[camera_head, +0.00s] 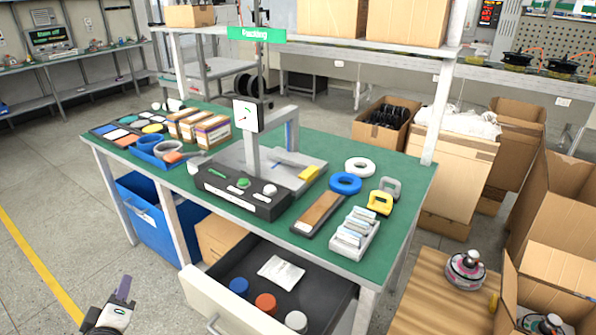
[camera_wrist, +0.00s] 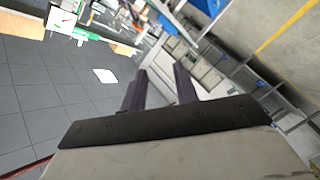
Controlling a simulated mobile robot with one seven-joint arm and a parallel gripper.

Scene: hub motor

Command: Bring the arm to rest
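My gripper (camera_head: 124,287) is at the lower left of the head view, above the grey floor and left of the green-topped packing table. In the wrist view its two dark fingers stand apart with a clear gap between them (camera_wrist: 160,74). Nothing is held between the fingers. Most of my arm is outside the head view. The gripper appears clear of the table and of its open drawer (camera_head: 225,305).
The green table (camera_head: 402,190) holds a scale, tape rolls, trays and small boxes. The drawer sticks out at the front with blue, orange and white round items inside. A blue bin (camera_head: 150,222) is under the table. Cardboard boxes fill the right. Left floor is clear.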

